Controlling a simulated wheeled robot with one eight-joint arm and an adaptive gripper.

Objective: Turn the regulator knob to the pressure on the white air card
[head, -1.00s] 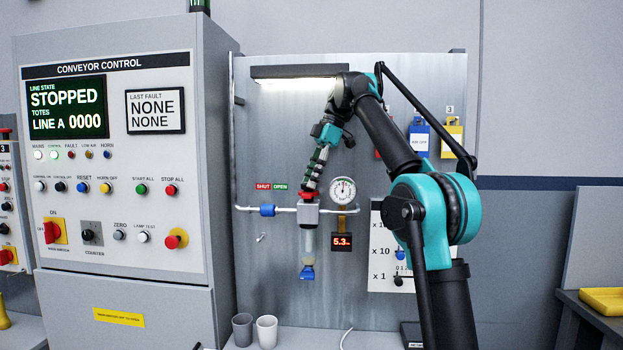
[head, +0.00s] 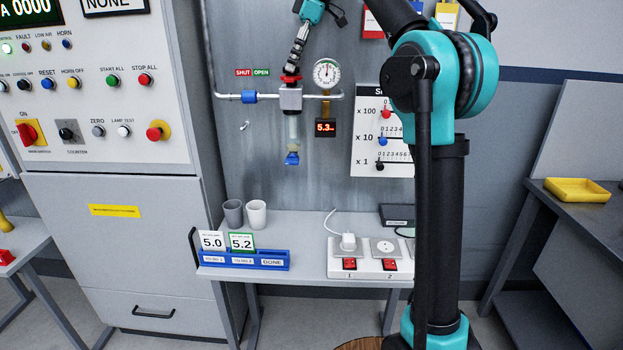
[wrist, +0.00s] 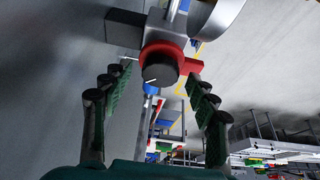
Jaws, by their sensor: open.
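The regulator (head: 291,98) is a grey block on the pipe with a red collar and a clear bowl below. Its dark knob (wrist: 160,68) with a white pointer line shows in the wrist view. My gripper (wrist: 160,85) is open, its fingers on either side of the knob with gaps visible; in the head view it (head: 296,62) is just above the regulator. The red display (head: 325,127) reads 5.3, and a round gauge (head: 327,73) is above it. A white card reading 5.0 (head: 212,240) and a green-bordered card reading 5.2 (head: 241,241) stand in the blue rack.
The blue rack (head: 283,262) has a slot marked DONE. Two cups (head: 256,214) and a socket strip with red switches (head: 365,268) are on the bench. The blue-handled valve (head: 249,97) is left of the regulator. The control cabinet (head: 130,240) stands at left.

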